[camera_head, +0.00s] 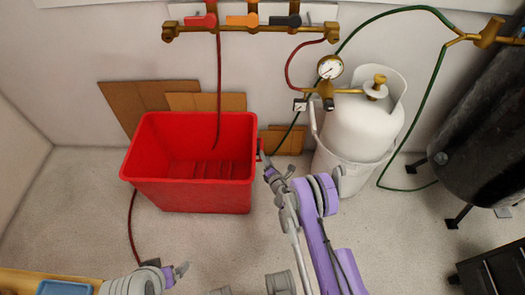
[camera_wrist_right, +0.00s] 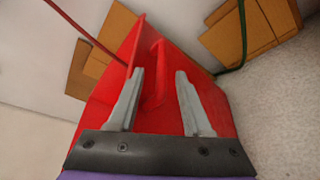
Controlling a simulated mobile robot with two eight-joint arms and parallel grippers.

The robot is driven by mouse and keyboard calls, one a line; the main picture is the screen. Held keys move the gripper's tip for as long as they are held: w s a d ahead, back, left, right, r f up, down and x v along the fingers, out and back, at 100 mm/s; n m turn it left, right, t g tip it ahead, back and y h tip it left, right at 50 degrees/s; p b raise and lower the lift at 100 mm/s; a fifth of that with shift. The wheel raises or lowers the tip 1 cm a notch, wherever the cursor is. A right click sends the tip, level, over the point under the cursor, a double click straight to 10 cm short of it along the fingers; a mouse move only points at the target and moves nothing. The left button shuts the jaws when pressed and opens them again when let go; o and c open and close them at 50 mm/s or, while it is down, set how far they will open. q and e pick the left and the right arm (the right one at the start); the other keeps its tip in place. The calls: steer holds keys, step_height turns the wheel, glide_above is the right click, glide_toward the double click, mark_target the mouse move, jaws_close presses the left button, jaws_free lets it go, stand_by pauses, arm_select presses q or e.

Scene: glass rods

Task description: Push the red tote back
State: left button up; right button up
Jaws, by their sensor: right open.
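The red tote (camera_head: 190,196) is an open, empty-looking bin standing upright on the floor near the back wall. My right gripper (camera_head: 264,163) is at the tote's right side, close to its wall. In the right wrist view the open fingers (camera_wrist_right: 157,72) point at the red tote (camera_wrist_right: 100,100), with a red ridge of it showing between them. I cannot tell whether the fingers touch it. My left gripper (camera_head: 178,272) is low in the head view, in front of the tote and away from it; its jaw opening is unclear.
Brown boards (camera_head: 124,103) lean on the wall behind the tote. A white gas cylinder (camera_head: 362,125) stands right of my right gripper. A red hose (camera_head: 219,75) hangs into the tote. A black tank (camera_head: 487,130) is far right.

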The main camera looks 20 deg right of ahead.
steer(key=shift+v, duration=1.65)
